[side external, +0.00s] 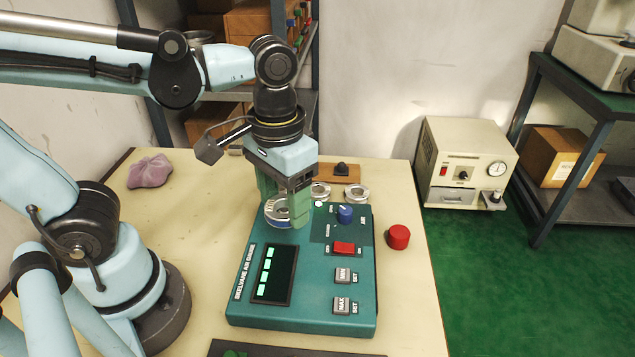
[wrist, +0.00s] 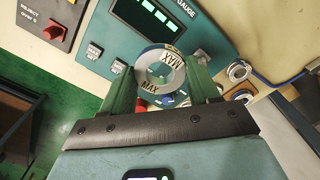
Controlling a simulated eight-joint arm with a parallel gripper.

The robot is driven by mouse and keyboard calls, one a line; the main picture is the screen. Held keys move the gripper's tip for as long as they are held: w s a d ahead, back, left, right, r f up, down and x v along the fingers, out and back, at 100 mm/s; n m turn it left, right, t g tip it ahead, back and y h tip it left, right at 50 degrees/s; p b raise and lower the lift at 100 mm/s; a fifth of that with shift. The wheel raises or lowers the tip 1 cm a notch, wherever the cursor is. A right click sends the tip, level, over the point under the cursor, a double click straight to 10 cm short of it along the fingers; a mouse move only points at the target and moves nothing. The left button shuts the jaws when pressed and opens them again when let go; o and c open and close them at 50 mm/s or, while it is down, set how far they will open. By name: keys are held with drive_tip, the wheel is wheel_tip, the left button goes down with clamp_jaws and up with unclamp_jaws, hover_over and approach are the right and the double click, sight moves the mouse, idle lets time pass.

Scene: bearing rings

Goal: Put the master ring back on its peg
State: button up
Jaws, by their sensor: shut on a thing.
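My gripper (side external: 287,212) is shut on a metal ring (side external: 275,211) above the back left part of the teal air gauge (side external: 302,308). In the wrist view the ring (wrist: 166,74) sits between the two green fingers of my gripper (wrist: 161,88) and bears the word MAX. Whether its underside touches the gauge is hard to tell. Two other metal rings, one left (side external: 320,191) and one right (side external: 357,194), lie behind the gauge. A wooden block with a dark knob (side external: 340,170) stands behind them. I cannot make out which peg belongs to the held ring.
A blue knob (side external: 345,214) and a red switch (side external: 344,248) rise from the gauge's top. A red cylinder (side external: 398,237) stands on the table to its right. A crumpled pink cloth (side external: 150,171) lies at the back left. The table's right front is mostly clear.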

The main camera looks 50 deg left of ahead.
drive_tip(key=shift+s+d+r, duration=0.4)
drive_tip(key=shift+d+r, duration=0.05)
drive_tip(key=shift+d, duration=0.15)
drive_tip(key=shift+s+d+r, duration=0.35)
drive_tip(key=shift+d+r, duration=0.05)
drive_tip(key=shift+d, duration=0.2)
drive_tip(key=shift+w+d+r, duration=0.15)
drive_tip(key=shift+w+r, duration=0.1)
drive_tip(key=shift+w, duration=0.1)
drive_tip(key=w+a+n, duration=0.2)
drive_tip(key=w, duration=0.6)
drive_tip(key=n, duration=0.4)
hover_over(342, 163)
drive_tip(key=f, duration=0.7)
drive_tip(key=shift+s+d, duration=0.15)
drive_tip(key=shift+d, duration=0.05)
drive_tip(key=shift+a+f, duration=0.2)
drive_tip(key=shift+f, duration=1.85)
drive_tip(key=shift+f, duration=1.7)
